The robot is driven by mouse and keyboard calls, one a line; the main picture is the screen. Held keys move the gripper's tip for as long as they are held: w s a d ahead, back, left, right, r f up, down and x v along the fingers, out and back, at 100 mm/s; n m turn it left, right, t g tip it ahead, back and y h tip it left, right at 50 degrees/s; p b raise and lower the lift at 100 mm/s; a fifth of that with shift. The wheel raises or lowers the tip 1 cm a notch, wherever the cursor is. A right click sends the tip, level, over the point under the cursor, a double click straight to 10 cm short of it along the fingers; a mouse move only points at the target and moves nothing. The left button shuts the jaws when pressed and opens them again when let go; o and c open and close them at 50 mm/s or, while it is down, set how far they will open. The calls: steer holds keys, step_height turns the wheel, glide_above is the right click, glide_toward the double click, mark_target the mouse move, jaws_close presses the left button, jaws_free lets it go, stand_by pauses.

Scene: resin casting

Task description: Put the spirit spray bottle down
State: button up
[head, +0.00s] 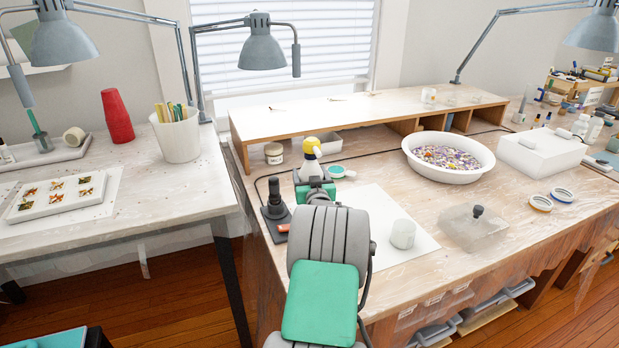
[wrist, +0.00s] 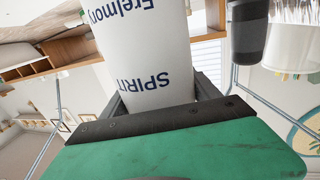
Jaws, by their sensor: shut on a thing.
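The spirit spray bottle (head: 311,162) is white with a yellow and white spray head. In the head view it is upright at the back left of the right-hand workbench (head: 385,268). My gripper (head: 315,186) is around its lower body, which my arm partly hides. In the wrist view the white bottle (wrist: 148,50) with its "SPIRIT" lettering fills the space between the jaws of my gripper (wrist: 160,95), shut on it. The bottle's base is hidden, so I cannot tell whether it touches the bench.
A dark upright tool (head: 274,205) stands just left of my gripper, and a teal-rimmed cup (head: 337,171) just right. A small jar (head: 273,153) is behind left. A white sheet (head: 375,215) bears a white cup (head: 402,234). A white bowl (head: 449,172) stands farther right.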

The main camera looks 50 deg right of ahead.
steer(key=shift+f, duration=0.65)
steer(key=o, duration=1.8)
